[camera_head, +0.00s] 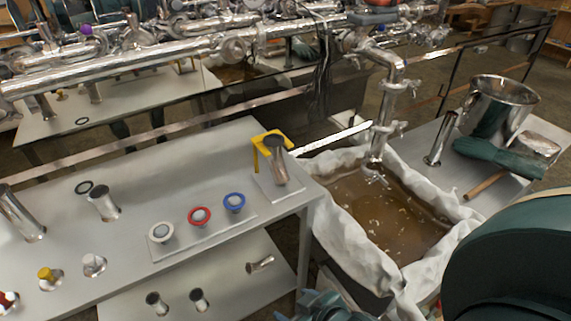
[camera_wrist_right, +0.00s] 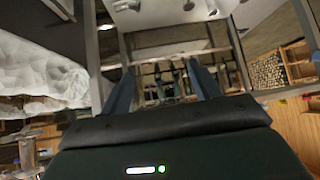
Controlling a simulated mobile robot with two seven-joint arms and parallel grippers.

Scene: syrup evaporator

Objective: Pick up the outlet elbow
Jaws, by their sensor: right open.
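I cannot tell for sure which piece is the outlet elbow. A short metal tube (camera_head: 277,160) stands tilted in a yellow bracket (camera_head: 257,148) on a small plate at the bench's right end. Another short metal fitting (camera_head: 260,264) lies on the lower shelf. My right gripper (camera_head: 335,308) shows partly at the bottom edge of the head view, below the bench end and apart from both pieces. In the right wrist view the right gripper (camera_wrist_right: 163,82) has its two blue fingers spread, with nothing between them. My left gripper is not in view.
A cloth-lined basin (camera_head: 350,235) of brown liquid stands right of the bench (camera_head: 120,255), under a valved pipe (camera_head: 384,120). White, red (camera_head: 199,216) and blue ringed fittings sit on the bench. A steel pot (camera_head: 497,108) and dark green gloves (camera_head: 500,157) are on the right-hand table.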

